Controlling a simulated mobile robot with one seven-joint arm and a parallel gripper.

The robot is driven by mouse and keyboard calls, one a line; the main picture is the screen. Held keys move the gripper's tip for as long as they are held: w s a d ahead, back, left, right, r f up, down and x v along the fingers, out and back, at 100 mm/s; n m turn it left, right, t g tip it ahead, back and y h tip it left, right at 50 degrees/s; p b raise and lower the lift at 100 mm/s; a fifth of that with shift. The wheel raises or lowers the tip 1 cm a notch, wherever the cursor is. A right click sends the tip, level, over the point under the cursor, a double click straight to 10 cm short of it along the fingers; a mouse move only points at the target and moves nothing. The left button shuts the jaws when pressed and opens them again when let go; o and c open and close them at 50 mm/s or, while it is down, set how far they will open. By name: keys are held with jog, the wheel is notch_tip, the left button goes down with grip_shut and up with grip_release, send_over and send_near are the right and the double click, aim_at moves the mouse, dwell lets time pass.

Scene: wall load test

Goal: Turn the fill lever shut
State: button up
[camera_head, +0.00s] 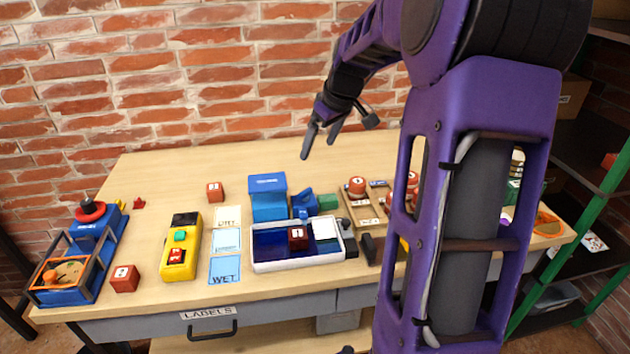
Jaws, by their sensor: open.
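A blue tank-like block (268,200) stands behind a white-rimmed tray (300,266) with a dark blue inside. Beside the block is a blue fitting (304,204) that looks like a tap, at the tray's back edge. I cannot tell which part of it is the fill lever, or how far it is turned. My gripper (320,146) is open and empty. It hangs in the air above the back of the table, over the fitting in the picture and apart from it. My purple arm hides part of the table's right side.
A red numbered cube (298,238) sits in the tray. Left are a yellow button box (181,247), label cards (226,241) and a blue device with a red wheel (90,212). Red knobbed weights (357,187) stand right. The back left tabletop (165,175) is clear.

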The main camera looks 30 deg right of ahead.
jog(key=d, duration=0.1)
jog(key=b, duration=0.2)
send_near(305, 191)
jog(key=x, duration=0.8)
jog(key=shift+w+f, duration=0.1)
jog(key=shift+f, duration=0.1)
jog(key=c, duration=1.4)
jog(key=shift+o, duration=0.2)
